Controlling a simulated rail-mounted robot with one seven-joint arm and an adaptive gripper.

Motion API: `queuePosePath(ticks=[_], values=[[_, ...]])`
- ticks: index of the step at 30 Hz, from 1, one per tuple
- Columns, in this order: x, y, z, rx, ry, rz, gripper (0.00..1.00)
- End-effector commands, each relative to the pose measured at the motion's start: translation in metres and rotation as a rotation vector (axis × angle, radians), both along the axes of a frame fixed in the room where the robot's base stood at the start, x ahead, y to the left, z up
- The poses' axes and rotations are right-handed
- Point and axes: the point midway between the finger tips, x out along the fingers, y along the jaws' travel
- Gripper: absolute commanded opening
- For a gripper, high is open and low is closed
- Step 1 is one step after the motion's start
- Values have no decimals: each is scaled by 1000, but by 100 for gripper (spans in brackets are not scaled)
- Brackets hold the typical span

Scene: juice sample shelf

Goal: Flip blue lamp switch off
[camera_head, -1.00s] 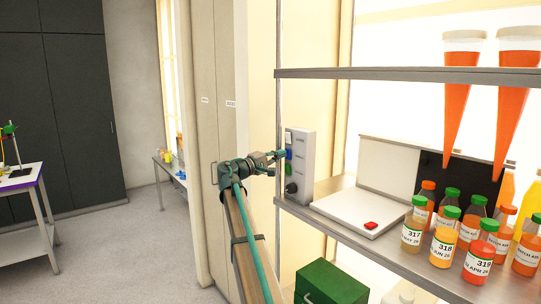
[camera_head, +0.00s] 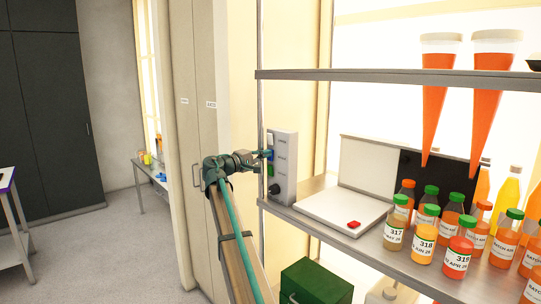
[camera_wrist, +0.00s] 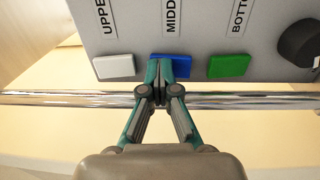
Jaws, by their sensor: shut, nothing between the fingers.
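A grey switch panel (camera_head: 286,165) stands upright at the left end of the shelf. In the wrist view its face (camera_wrist: 205,30) carries a white switch (camera_wrist: 113,66), a blue switch (camera_wrist: 178,68) and a green switch (camera_wrist: 229,66) in a row. The label above the blue one begins "MIDD". My gripper (camera_wrist: 158,72) is shut and empty. Its fingertips are at the blue switch and cover its left part. I cannot tell whether they press on it. In the head view my gripper (camera_head: 267,154) reaches the panel from the left.
A dark round knob (camera_wrist: 298,44) is right of the green switch. A metal rail (camera_wrist: 60,98) runs below the switches. Beside the panel are a white device with a red button (camera_head: 353,224) and several juice bottles (camera_head: 425,235). A green box (camera_head: 317,283) is below.

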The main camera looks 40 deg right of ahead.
Motion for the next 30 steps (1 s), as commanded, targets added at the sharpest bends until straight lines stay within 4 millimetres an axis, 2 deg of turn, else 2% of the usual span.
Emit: queuePosePath(ticks=[4,8,11,21,24,30], values=[[-2,1,0,-1,0,-4,0],[-3,14,2,-1,0,-3,0],[-6,30,4,-2,0,-4,0],[-13,98,12,-1,-1,-4,0],[-15,114,14,-2,0,-3,0],[-17,132,19,-2,0,-5,0]])
